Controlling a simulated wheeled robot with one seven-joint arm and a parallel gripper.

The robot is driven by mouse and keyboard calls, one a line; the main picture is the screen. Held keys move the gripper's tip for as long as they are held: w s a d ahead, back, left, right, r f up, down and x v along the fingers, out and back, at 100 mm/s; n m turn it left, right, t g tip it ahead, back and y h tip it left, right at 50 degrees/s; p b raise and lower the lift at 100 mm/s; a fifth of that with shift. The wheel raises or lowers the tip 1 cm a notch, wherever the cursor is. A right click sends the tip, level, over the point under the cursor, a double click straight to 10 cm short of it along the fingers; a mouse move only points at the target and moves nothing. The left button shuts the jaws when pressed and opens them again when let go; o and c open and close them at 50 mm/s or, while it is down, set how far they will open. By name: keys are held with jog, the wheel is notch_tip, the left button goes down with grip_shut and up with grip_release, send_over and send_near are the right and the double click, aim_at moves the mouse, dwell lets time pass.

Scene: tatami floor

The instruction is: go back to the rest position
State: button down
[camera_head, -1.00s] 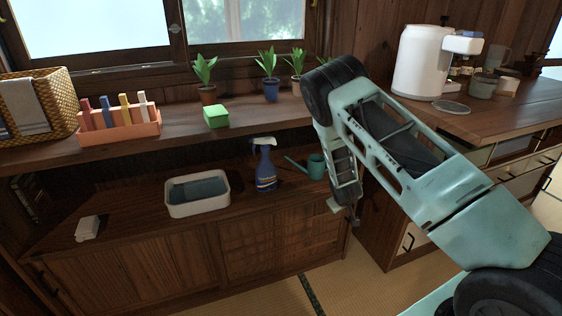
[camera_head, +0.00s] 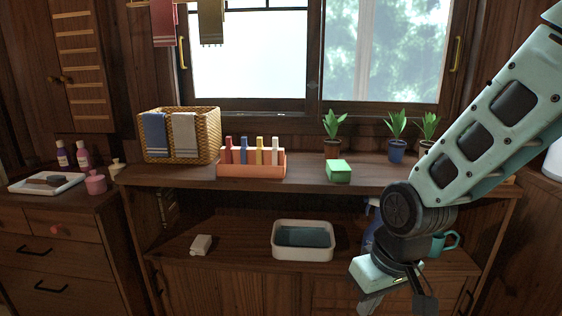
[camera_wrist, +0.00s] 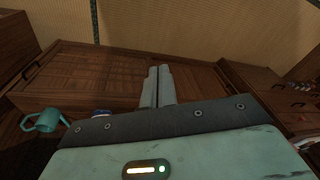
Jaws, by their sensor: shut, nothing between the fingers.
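My gripper (camera_wrist: 157,88) is shut with nothing between its fingers. In the head view its end (camera_head: 412,305) hangs low at the right, in front of the cabinet, and is partly cut off by the bottom edge. My arm comes in from the upper right and bends down at the wrist. In the wrist view the two fingers lie side by side, with the cabinet doors (camera_wrist: 95,80) and tatami floor (camera_wrist: 160,22) beyond them.
On the lower shelf stand a white basin (camera_head: 303,254), a teal watering can (camera_wrist: 45,119) and a blue spray bottle (camera_head: 371,222), partly hidden by my arm. The upper shelf holds a wicker basket (camera_head: 205,125), an orange rack (camera_head: 250,170), a green box (camera_head: 339,175) and potted plants (camera_head: 396,150).

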jog(key=s+r+n+g+h, duration=0.1)
jog(key=s+r+n, duration=0.3)
jog(key=s, duration=1.1)
notch_tip(320, 180, up, 25)
jog(key=p, duration=2.3)
jog(key=shift+s+a+m+p, duration=0.25)
jog(key=shift+a+m+p, duration=0.05)
jog(key=shift+a+m, duration=0.15)
